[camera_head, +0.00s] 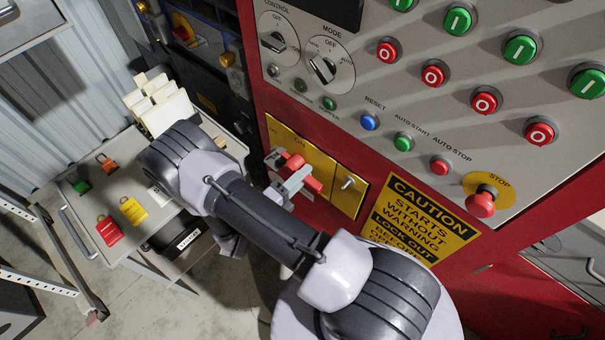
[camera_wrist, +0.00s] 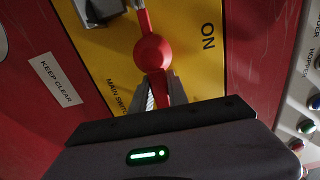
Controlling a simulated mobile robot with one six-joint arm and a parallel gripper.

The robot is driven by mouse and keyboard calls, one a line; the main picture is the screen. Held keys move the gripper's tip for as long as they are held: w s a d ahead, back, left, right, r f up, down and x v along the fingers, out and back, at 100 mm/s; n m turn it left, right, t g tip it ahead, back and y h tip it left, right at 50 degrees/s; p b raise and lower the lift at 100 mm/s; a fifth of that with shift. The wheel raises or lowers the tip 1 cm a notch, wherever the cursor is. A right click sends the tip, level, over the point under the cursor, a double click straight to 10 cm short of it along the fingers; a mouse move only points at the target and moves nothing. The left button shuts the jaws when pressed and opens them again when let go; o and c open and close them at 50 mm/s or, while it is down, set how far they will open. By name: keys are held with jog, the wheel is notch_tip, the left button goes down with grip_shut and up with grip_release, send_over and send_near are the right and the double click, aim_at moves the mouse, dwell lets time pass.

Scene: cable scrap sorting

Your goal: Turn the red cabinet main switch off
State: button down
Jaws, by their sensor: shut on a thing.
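The red main switch (camera_head: 293,162) sits on a yellow plate (camera_head: 318,160) low on the red cabinet (camera_head: 268,90). In the wrist view the switch shows as a red round hub (camera_wrist: 152,52) with a red handle through it. The lettering "MAIN SWITCH" is partly hidden, and "ON" (camera_wrist: 208,36) reads to the right of the hub. My gripper (camera_wrist: 158,92) is shut on the lower arm of the handle, just below the hub. In the head view my gripper (camera_head: 297,182) is at the switch, and my arm hides part of the area to its left.
Right of the switch is a small silver toggle (camera_head: 348,184). A caution sign (camera_head: 420,222) and a red stop button (camera_head: 481,204) are further right. On the left, a grey cart (camera_head: 95,180) holds red, yellow, green and orange padlocks and upright cards (camera_head: 160,103).

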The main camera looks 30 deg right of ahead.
jog(key=shift+r+n, duration=0.1)
jog(key=shift+n, duration=0.2)
dwell(0.4)
jog(key=c, duration=1.3)
grip_release()
jog(key=p+v, duration=0.1)
jog(key=v, duration=1.6)
jog(key=shift+s+a, duration=0.1)
jog(key=shift+a, duration=0.15)
